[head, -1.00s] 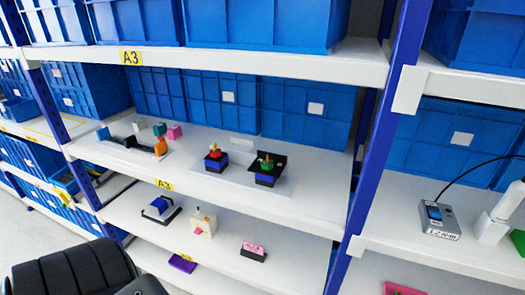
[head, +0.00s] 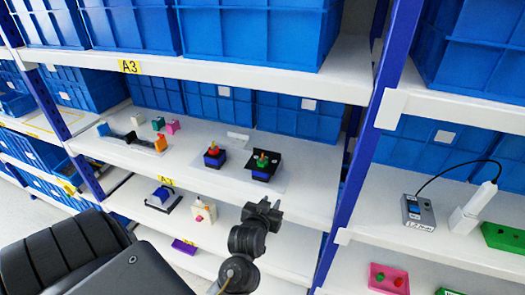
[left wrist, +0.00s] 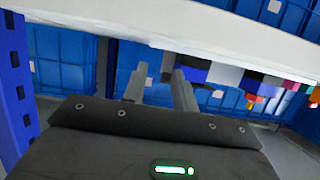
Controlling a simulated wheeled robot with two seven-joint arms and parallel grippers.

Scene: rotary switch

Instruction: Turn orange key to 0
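Two small rotary switches stand on the middle shelf. One (head: 213,157) has a blue and black body and a red knob with an orange-yellow top. The other (head: 263,165) has a black top plate and a green knob with a small orange piece. Both are too small for me to read marks or a 0, and I cannot tell which orange piece is the key. My left gripper (head: 264,207) is below and in front of the switches, near the shelf's front edge. In the left wrist view its two fingers (left wrist: 160,88) are apart and empty. My right gripper is out of view.
The white shelf edge (left wrist: 200,38) crosses above the fingers in the left wrist view. A blue upright (head: 352,180) stands right of the switches. An orange block (head: 161,143) and other small fixtures stand left on the same shelf. Blue bins (head: 290,120) line the back.

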